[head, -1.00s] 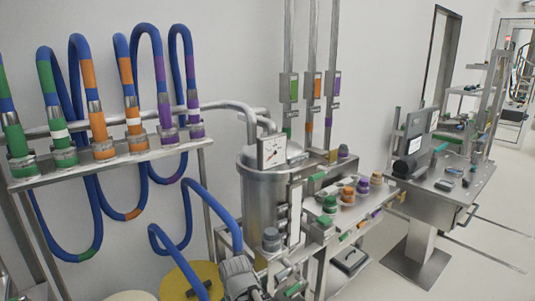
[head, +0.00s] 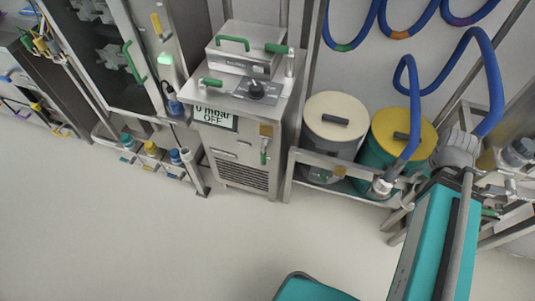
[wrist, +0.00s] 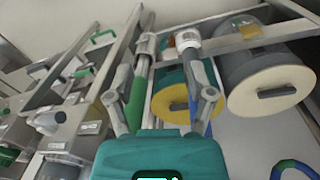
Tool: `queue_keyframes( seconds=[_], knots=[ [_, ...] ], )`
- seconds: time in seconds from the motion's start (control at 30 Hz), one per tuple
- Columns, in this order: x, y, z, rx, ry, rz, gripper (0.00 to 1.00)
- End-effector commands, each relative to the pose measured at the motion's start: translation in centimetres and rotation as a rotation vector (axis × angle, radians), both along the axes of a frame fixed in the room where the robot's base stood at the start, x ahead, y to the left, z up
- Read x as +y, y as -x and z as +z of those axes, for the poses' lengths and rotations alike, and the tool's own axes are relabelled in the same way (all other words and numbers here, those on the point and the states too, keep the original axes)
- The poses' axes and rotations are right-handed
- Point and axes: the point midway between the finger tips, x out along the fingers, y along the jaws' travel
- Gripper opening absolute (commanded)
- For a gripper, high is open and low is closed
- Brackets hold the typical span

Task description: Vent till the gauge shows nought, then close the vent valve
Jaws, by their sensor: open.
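The round dial gauge is not in either current view. I cannot tell which fitting is the vent valve. In the wrist view my gripper (wrist: 164,98) is open, its two grey fingers spread with nothing held. A bar with a green sleeve (wrist: 137,104) shows beyond and between the fingers, near the left one. My teal arm fills the lower right of the head view, and its grey end hides part of the bench there.
A yellow-lidded drum (head: 388,121) and a cream-lidded drum (head: 318,109) stand on a low metal frame. Blue hoses (head: 412,105) loop above them. The cabinet carries a black knob (head: 256,88) and a green handle (head: 263,157). The pale floor (head: 130,230) in front is clear.

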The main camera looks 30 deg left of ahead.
Motion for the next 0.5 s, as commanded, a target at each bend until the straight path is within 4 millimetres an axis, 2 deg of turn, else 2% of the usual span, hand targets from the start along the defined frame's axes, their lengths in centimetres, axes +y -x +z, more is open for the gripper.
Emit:
queue_keyframes(
  seconds=[0.03, 0.5],
  knots=[
    [0.7, -0.2, -1.5, -0.007, 0.019, 0.002, 0.69],
    [7.7, -2.2, -8.9, -0.165, 0.247, -0.026, 0.69]
  ],
)
